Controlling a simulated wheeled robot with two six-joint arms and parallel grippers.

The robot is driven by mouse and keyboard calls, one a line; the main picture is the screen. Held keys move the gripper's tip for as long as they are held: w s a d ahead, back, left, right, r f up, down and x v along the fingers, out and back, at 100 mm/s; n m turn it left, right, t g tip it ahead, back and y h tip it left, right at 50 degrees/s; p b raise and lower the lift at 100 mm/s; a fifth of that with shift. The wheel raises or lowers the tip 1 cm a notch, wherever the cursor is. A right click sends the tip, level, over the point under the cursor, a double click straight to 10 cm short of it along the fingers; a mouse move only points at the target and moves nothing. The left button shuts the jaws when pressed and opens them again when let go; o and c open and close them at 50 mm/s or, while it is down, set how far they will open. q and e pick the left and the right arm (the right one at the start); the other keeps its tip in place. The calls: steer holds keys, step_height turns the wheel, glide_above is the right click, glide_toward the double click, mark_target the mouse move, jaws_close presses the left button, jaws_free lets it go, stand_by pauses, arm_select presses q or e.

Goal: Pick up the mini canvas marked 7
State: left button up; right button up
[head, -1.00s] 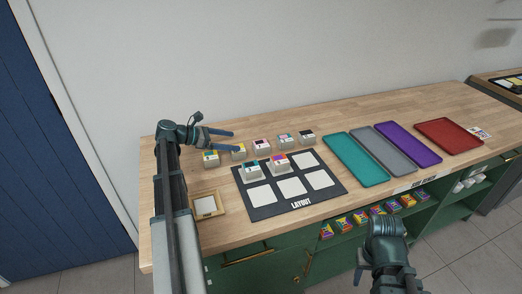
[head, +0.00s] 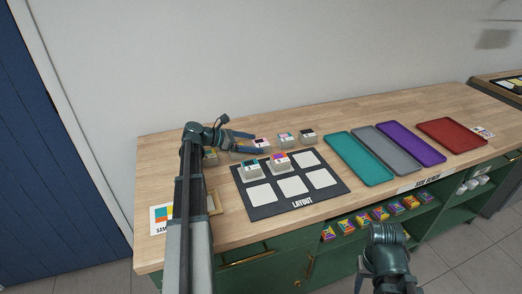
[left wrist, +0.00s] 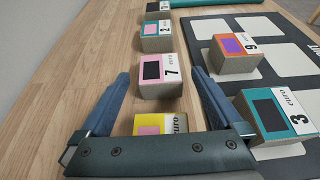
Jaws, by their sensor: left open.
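The mini canvas marked 7 (left wrist: 158,74) is a small block with a pink face and a dark rectangle. In the left wrist view it stands just beyond and between the fingertips of my open left gripper (left wrist: 162,80), not gripped. In the head view the canvas (head: 262,144) sits in the back row on the bench, partly hidden by my left gripper (head: 255,142). A yellow canvas (left wrist: 150,124) lies between the fingers, closer to the palm, partly hidden by it. My right arm shows at the lower right of the head view; its fingers are not clear.
A teal canvas marked 2 (left wrist: 163,36) stands beyond the 7. The dark layout mat (head: 288,207) lies to the right, holding canvases marked 9 (left wrist: 236,50) and 3 (left wrist: 275,115). Coloured trays, the teal one (head: 358,158) nearest, lie farther right. A sample card (head: 159,219) lies left.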

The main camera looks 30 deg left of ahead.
arm_select(q)
steer(key=shift+w, duration=0.1)
steer(key=shift+c, duration=0.4)
steer(key=c, duration=1.3)
steer(key=shift+r, duration=0.1)
